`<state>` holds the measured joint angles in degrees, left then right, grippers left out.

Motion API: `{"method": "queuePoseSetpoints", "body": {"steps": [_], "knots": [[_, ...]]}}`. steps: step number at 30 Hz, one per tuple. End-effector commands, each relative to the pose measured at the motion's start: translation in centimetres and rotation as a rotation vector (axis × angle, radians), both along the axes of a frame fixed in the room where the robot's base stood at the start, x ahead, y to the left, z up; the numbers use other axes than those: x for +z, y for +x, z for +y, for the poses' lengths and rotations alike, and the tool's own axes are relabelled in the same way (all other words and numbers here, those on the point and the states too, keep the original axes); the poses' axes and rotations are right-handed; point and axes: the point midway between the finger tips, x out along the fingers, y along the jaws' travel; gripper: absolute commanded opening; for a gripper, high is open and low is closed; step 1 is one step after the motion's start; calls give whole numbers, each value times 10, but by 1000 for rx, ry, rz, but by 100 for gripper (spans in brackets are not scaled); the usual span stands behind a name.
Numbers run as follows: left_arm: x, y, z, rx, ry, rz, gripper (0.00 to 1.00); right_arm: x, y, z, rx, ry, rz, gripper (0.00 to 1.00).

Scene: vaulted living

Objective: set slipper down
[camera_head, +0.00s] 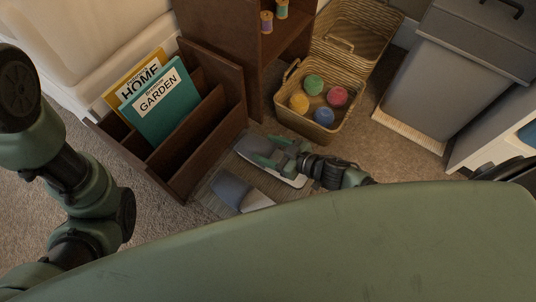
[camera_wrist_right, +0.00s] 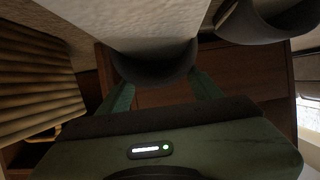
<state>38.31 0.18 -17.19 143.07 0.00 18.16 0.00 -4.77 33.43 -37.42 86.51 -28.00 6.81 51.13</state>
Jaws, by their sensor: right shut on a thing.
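My right gripper (camera_head: 268,153) is shut on a grey slipper (camera_head: 256,144) with a pale sole, over the far part of a striped mat (camera_head: 262,185). I cannot tell whether its sole touches the mat. In the right wrist view the held slipper (camera_wrist_right: 153,68) sits between the two green fingers (camera_wrist_right: 160,92). A second grey slipper (camera_head: 232,190) lies on the mat nearer to me, beside the held one. It also shows at the top right of the wrist view (camera_wrist_right: 262,24). My left arm shows at the left, but its gripper is out of view.
A brown wooden magazine rack (camera_head: 190,130) with two magazines stands left of the mat. A wicker basket (camera_head: 292,120) with several yarn balls stands behind, by a brown shelf (camera_head: 256,75). A grey bin (camera_head: 430,95) is at the right. Carpet is free at front left.

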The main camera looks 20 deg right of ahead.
Motion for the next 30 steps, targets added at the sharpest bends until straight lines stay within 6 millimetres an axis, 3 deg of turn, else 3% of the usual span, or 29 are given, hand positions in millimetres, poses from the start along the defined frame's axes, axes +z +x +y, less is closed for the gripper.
{"method": "queuePoseSetpoints", "body": {"steps": [1,5,16,17,19,30], "knots": [[-9,-3,0,0,0,-7,77,-13,0,0,0,1,1,20],[-20,-7,0,0,0,-18,77,-30,0,0,0,1,-1,20],[-19,-8,0,0,1,-20,77,-32,0,0,0,0,0,19],[-19,-8,0,0,1,-20,77,-32,0,0,0,0,0,67],[-18,-8,0,0,1,-20,77,-31,0,0,0,0,0,86],[-16,-8,0,0,1,-21,77,-27,0,0,0,-1,-1,86]]}}
